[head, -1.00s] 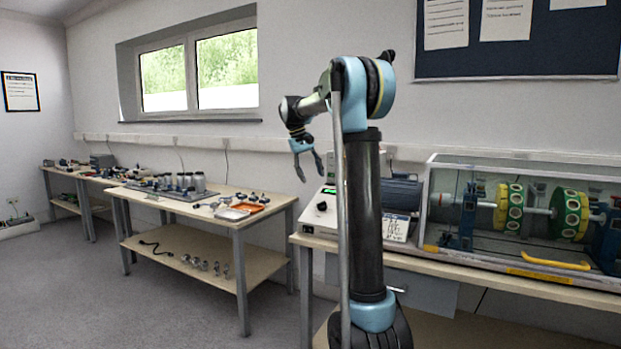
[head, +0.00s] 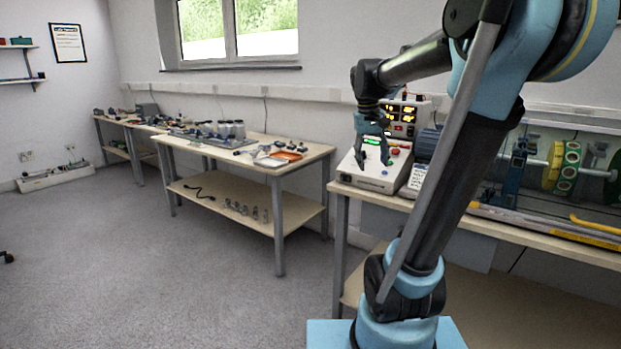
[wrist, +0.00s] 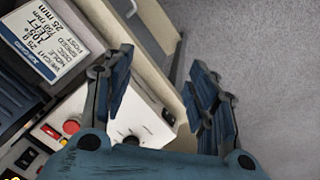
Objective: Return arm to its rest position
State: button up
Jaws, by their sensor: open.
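My gripper (head: 374,158) hangs at the end of my raised, bent arm, fingers pointing down, in front of the control box as seen in the head view. In the wrist view my gripper (wrist: 163,100) is open, with its two fingers apart and nothing between them. The control box (head: 377,174), white with a green-lit part, a red button and a black knob, sits on the right-hand bench. In the wrist view the control box (wrist: 140,118) shows below and partly behind the left finger.
A bench (head: 460,224) holds the control box, a labelled card (wrist: 52,42) and a clear-covered rotor rig (head: 560,165). Another workbench (head: 180,142) with jars and an orange tray (head: 287,155) stands to the left. The grey floor (head: 150,270) at left is open.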

jog(key=s+f+t+y, duration=0.1)
jog(key=s+f, duration=1.9)
jog(key=s, duration=0.1)
jog(key=shift+s+a+f+m+y, duration=0.15)
jog(key=shift+f+m+y, duration=0.15)
jog(key=shift+f+m, duration=0.1)
